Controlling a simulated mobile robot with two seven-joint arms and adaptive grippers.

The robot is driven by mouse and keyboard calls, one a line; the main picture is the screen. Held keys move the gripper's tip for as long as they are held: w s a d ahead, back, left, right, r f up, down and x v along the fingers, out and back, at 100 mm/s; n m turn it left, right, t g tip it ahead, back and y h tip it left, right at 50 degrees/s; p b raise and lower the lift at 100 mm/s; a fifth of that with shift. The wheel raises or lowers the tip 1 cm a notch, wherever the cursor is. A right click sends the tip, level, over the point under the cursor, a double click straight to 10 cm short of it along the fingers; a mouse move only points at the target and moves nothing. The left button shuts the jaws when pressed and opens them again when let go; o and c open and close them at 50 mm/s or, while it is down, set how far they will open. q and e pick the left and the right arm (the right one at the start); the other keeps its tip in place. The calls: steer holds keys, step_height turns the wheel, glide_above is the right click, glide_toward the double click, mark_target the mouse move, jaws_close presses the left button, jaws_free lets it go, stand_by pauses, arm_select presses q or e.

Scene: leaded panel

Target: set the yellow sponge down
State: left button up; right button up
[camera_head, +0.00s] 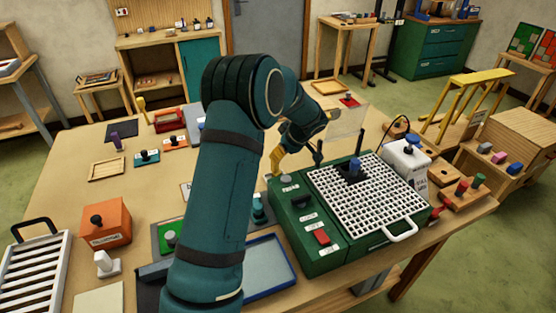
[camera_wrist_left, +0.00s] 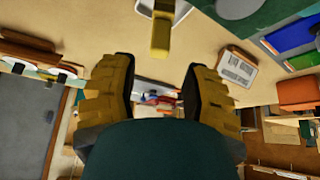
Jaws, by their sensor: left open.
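I cannot make out a yellow sponge for certain in either view. My left gripper (camera_head: 277,160) is beyond the bend of my teal arm, above the table at the back-left corner of the green box. In the left wrist view its two yellow fingers with dark pads (camera_wrist_left: 161,95) stand wide apart, and nothing is held between them. A narrow yellow piece (camera_wrist_left: 161,38) shows beyond the fingers at the top of that view; I cannot tell what it is. My right gripper is not in view.
The green box (camera_head: 310,225) with a white grid (camera_head: 375,212) fills the table's right part. An orange box (camera_head: 105,222) and a white rack (camera_head: 35,270) are at left. Bare tabletop (camera_head: 70,185) shows at left. My arm hides the middle.

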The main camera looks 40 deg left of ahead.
arm_select(q)
steer(key=shift+v, duration=2.7)
